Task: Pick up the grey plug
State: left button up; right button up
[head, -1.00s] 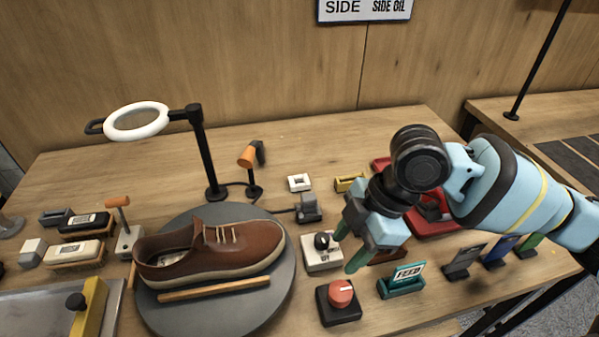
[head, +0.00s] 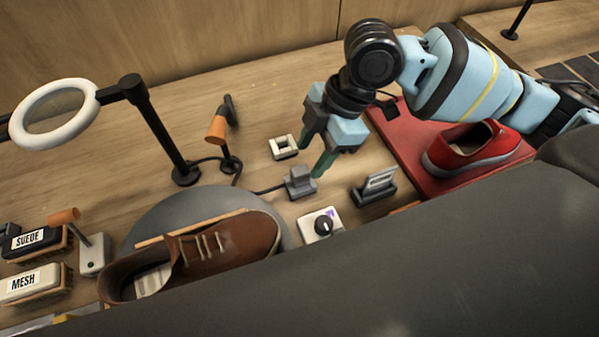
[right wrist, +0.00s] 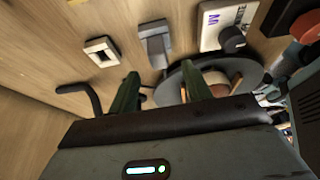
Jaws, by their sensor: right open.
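The grey plug (head: 300,182) sits on the wooden table with a dark cable running off to its left. It also shows in the right wrist view (right wrist: 155,42), beyond the fingertips and between them. My right gripper (head: 313,160) is open and empty, with its green fingers pointing down just above and behind the plug, apart from it. In the right wrist view the two fingers (right wrist: 160,78) are spread. My left gripper is not in view.
A white square socket (head: 283,147) lies behind the plug. A white box with a black knob (head: 320,225) and a grey card holder (head: 374,187) are close by. A brown shoe (head: 205,255) rests on a round grey turntable (head: 150,215). A red shoe (head: 470,148) stands on a red mat.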

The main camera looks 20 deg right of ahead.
aim_at(302, 170)
jog(key=shift+a+f, duration=0.2)
jog(key=shift+f, duration=0.35)
jog(key=shift+w+f, duration=0.1)
jog(key=shift+f, duration=0.05)
jog(key=shift+a+f, duration=0.2)
jog(key=shift+f, duration=0.15)
jog(key=x, duration=0.4)
jog(key=shift+f, duration=0.1)
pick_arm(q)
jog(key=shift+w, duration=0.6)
